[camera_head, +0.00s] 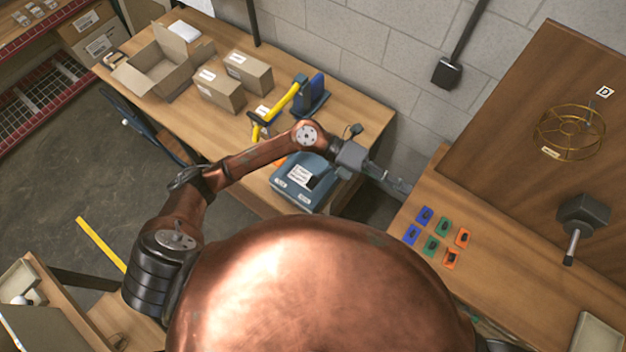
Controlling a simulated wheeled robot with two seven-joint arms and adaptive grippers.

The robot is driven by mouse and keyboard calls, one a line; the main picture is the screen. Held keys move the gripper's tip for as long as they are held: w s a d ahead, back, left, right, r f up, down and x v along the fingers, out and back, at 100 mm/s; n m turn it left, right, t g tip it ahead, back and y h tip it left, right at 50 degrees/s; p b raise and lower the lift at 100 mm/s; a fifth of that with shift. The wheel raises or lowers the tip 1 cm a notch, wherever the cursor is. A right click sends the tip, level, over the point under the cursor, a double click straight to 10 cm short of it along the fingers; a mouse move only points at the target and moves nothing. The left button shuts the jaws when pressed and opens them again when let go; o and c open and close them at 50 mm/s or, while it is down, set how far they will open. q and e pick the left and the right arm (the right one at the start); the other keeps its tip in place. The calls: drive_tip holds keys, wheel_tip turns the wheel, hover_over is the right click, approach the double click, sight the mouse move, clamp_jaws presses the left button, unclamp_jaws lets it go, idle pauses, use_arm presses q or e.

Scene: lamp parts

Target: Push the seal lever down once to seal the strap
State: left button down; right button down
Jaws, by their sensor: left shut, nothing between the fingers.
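My left arm comes in from the left and reaches across the bench to the right. Its gripper (398,185) is shut and empty, over the gap between the two benches. A blue-grey device (288,196) with a white label sits at the bench's front edge, partly hidden behind my arm. A tool with a yellow arm (281,106) and a dark blue body (314,97) stands behind it. A dark box with a grey rod (571,245) is at the right panel. I cannot tell for sure which part is the seal lever. No strap is clearly visible. My right gripper is out of view.
The left bench (207,137) holds an open carton (155,68) and two closed boxes (220,90). Several blue, green and orange pieces (431,243) lie on the right bench (490,205).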

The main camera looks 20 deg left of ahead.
use_arm(q)
wheel_tip(320, 180, down, 6)
drive_tip(key=a+m+y, duration=0.2)
drive_tip(key=a+y, duration=0.1)
drive_tip(key=y, duration=0.1)
drive_tip(key=t+y, duration=0.1)
drive_tip(key=y, duration=1)
approach(313, 182)
drive_tip(key=shift+r+m+p, duration=0.25)
drive_tip(key=shift+m+p, duration=0.05)
drive_tip(key=shift+p, duration=0.05)
drive_tip(key=shift+s+a+f+b, duration=0.1)
drive_tip(key=shift+f+b, duration=0.55)
drive_tip(key=shift+f, duration=1.05)
drive_tip(key=shift+s+f+b, duration=0.15)
drive_tip(key=shift+f+b, duration=0.45)
drive_tip(key=shift+f, duration=1.15)
drive_tip(key=shift+f, duration=0.15)
